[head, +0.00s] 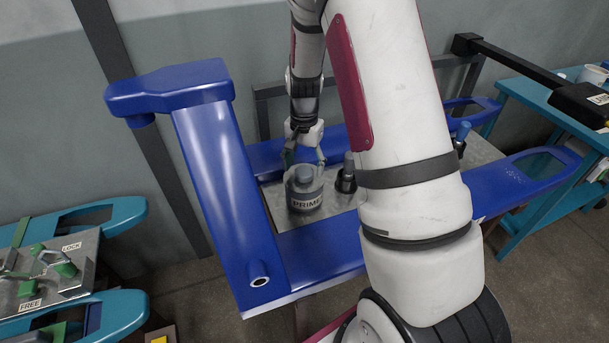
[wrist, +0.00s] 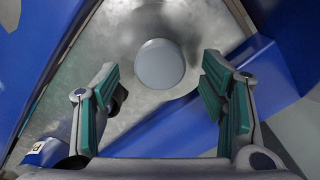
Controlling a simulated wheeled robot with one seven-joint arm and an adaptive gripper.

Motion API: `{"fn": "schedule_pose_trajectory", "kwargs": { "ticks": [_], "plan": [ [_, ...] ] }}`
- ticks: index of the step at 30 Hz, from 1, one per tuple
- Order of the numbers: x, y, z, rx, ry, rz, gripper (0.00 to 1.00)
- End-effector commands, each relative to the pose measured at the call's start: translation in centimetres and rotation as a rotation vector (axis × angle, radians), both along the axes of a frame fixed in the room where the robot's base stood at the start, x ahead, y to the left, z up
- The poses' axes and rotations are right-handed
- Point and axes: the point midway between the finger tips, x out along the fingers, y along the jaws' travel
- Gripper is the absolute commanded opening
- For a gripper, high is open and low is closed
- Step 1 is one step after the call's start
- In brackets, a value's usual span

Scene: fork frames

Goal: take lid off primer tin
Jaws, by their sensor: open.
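The primer tin (head: 306,197) is a grey tin with "PRIME" readable on its side. It stands upright on a metal plate within a blue frame. Its lid (head: 304,175) is on top, with a blue-grey round knob. My gripper (head: 304,161) is open and points down just above the lid, a finger to either side. In the wrist view a round blue-grey top (wrist: 160,64) lies centred between the open fingertips (wrist: 160,78), with a gap on both sides. I cannot tell how far below the fingertips it is.
A tall blue bracket (head: 215,170) rises on the left. A teal fixture with green clamps (head: 62,268) is at the far left, and a teal table (head: 530,110) at the right.

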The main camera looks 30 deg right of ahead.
Motion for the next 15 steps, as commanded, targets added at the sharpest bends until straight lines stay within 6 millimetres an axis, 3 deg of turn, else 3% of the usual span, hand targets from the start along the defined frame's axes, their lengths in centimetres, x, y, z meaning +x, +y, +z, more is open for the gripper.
{"fn": "schedule_pose_trajectory", "kwargs": {
  "ticks": [6,13,15],
  "plan": [
    [0.0,0.0,-2.1,-0.001,0.001,0.000,0.65],
    [0.0,0.0,-2.2,-0.001,-0.001,0.000,0.65],
    [0.0,0.0,-2.2,-0.001,-0.001,0.000,0.52]
  ]
}}
